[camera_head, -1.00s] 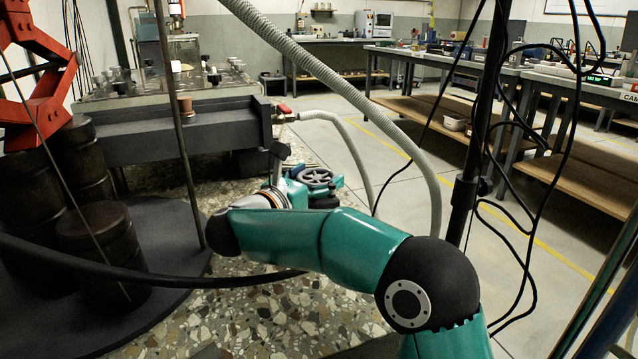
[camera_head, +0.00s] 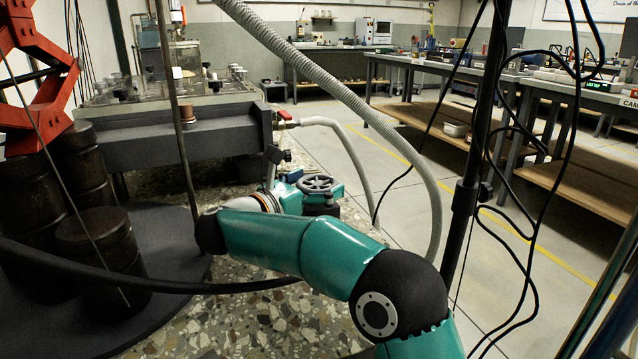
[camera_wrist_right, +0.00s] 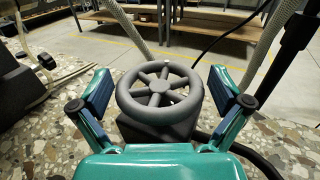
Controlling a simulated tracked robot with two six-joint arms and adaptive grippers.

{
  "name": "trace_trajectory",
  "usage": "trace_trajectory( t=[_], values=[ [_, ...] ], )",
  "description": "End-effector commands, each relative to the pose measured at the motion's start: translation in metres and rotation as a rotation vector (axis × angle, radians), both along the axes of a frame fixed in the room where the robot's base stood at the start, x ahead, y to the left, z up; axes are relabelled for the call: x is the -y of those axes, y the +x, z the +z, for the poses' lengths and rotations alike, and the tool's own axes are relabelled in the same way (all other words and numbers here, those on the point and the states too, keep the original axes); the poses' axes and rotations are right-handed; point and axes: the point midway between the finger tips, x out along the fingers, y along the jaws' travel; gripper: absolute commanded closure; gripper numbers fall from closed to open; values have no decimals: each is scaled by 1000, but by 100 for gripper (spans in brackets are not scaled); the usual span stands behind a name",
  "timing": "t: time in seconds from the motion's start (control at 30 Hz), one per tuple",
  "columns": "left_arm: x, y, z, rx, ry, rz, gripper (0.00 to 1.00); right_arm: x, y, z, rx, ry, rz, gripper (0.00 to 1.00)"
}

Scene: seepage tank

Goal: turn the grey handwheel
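The grey handwheel (camera_wrist_right: 159,93) is a spoked ring on a dark block, in the middle of the right wrist view. It also shows in the head view (camera_head: 319,184), small, just past my right wrist. My right gripper (camera_wrist_right: 160,90) is open, with one finger on each side of the wheel. Gaps show between the fingers and the rim, and I see no contact. In the head view my right gripper (camera_head: 318,195) is partly hidden by my own arm. My left gripper is in neither view.
A dark tank (camera_head: 180,132) stands behind the wheel, with a red-handled tap (camera_head: 285,115) and a grey hose (camera_head: 345,140). Dark round weights (camera_head: 100,245) stand at the left. Workbenches (camera_head: 560,95) line the right.

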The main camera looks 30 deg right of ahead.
Motion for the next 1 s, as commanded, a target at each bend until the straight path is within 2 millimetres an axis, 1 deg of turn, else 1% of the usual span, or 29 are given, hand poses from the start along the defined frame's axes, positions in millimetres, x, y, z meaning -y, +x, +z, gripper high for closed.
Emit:
trace_trajectory(
  t=[0.17,0.27,0.37,0.7,0.83,1.0],
  values=[
    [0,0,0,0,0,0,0,0,0,0,2,0,1,0],
    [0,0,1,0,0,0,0,-3,0,0,2,0,1,0],
    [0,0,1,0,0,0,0,-13,-2,0,2,0,4,0],
    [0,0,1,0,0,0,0,-62,-14,-1,0,0,4,0],
    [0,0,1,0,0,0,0,-71,-17,-1,0,0,1,0],
    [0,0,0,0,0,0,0,-73,-18,-1,0,0,0,0]
  ],
)
